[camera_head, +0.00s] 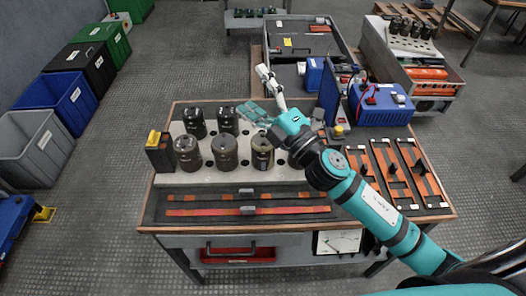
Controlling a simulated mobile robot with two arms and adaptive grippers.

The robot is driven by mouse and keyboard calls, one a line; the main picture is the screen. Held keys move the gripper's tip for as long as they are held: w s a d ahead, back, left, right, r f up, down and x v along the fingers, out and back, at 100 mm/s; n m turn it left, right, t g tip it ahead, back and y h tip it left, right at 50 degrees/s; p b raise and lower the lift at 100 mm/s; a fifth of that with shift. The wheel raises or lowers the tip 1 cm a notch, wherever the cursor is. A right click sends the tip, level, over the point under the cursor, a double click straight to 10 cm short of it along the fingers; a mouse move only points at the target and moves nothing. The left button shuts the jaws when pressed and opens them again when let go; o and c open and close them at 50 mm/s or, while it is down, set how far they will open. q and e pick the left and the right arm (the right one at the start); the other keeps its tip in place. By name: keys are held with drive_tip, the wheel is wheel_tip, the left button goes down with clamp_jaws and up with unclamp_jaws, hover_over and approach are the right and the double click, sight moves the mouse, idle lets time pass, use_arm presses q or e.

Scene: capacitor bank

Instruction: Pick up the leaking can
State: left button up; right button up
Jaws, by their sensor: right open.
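Several dark cylindrical cans stand upright in a light rack (215,177) with round holes on the workbench. Two cans are in the back row: one at the left (194,122) and one beside it (227,120). The front row has a left can (187,153), a middle can (224,153) and a right can (262,152) with brownish-yellow marks on its side. I cannot tell for certain which one leaks. My right gripper (258,92) is open and empty, beyond and above the rack's right part. My right arm hides some of the rack's right side. My left gripper is out of view.
A black-and-yellow device (159,152) stands at the rack's left end. Orange-and-black frames (383,172) lie at the bench's right, near a blue case (380,104). Red bars (247,210) lie along the front. Bins, including a blue one (62,97), line the left wall.

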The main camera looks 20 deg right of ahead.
drive_tip(key=a+r+n+g+y, duration=0.35)
drive_tip(key=n+y, duration=0.25)
drive_tip(key=n, duration=0.3)
drive_tip(key=n+g+h, duration=1)
drive_tip(key=n+g, duration=0.2)
drive_tip(key=n, duration=0.4)
approach(267, 142)
drive_tip(key=x, duration=0.2)
drive_tip(key=p+x, duration=0.1)
drive_tip(key=x, duration=0.1)
drive_tip(key=w+p+x, duration=0.1)
drive_tip(key=x, duration=0.1)
drive_tip(key=shift+d, duration=0.25)
drive_tip(key=shift+w+a+f, duration=0.1)
drive_tip(key=shift+a+f, duration=0.1)
drive_tip(key=shift+f, duration=0.3)
drive_tip(key=shift+a+f, duration=0.2)
drive_tip(key=shift+a, duration=0.05)
drive_tip(key=x, duration=0.1)
drive_tip(key=p+x, duration=0.1)
drive_tip(key=x, duration=0.1)
drive_tip(key=shift+a+f, duration=0.25)
drive_tip(key=shift+a, duration=0.05)
drive_tip(key=shift+w+a+f, duration=0.1)
drive_tip(key=shift+a+f, duration=0.05)
drive_tip(key=shift+f, duration=0.3)
drive_tip(key=c, duration=1.6)
drive_tip(key=shift+r, duration=0.1)
drive_tip(key=shift+c, duration=0.8)
